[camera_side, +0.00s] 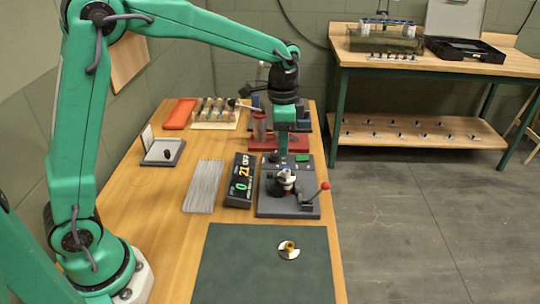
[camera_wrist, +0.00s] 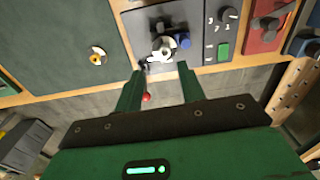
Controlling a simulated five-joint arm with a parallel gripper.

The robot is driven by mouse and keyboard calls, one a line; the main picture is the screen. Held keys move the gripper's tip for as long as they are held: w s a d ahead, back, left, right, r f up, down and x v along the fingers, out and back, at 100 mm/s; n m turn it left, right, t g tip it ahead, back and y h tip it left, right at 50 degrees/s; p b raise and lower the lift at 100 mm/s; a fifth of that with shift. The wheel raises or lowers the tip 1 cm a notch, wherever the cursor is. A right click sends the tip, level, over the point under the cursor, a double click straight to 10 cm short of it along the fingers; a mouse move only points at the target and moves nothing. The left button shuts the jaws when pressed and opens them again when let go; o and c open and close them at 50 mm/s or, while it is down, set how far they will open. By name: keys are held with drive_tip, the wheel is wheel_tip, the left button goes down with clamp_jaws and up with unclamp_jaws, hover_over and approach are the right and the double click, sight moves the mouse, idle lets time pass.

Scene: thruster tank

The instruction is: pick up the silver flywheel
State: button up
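A silver disc with a brass-coloured hub, apparently the silver flywheel (camera_side: 284,253), lies flat on the dark green mat (camera_side: 225,270) at the near end of the bench. It also shows at upper left in the wrist view (camera_wrist: 98,49). My gripper (camera_side: 284,157) points down above the grey fixture, well behind the disc and apart from it. In the wrist view my gripper (camera_wrist: 160,69) has its two green fingers spread with nothing between them. The disc lies left of the fingers there.
The grey fixture (camera_side: 268,208) holds a silver part and has a red-knobbed lever (camera_side: 322,188). A black display box (camera_side: 240,180) and ribbed grey plate (camera_side: 204,187) stand beside it. A red vise (camera_side: 262,144) and an orange tray (camera_side: 179,114) are farther back. The mat around the disc is clear.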

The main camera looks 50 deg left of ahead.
sight(286, 173)
drive_tip(key=shift+w+d+f+m, duration=0.15)
drive_tip(key=shift+w+f, duration=0.15)
drive_tip(key=shift+f, duration=0.1)
drive_tip(key=shift+w+d+f+m, duration=0.1)
drive_tip(key=shift+w+f+m, duration=0.05)
drive_tip(key=shift+w+f, duration=0.2)
drive_tip(key=shift+f, duration=0.1)
drive_tip(key=shift+f, duration=1.25)
drive_tip(key=shift+a+f, duration=0.1)
drive_tip(key=shift+f, duration=2.5)
clamp_jaws()
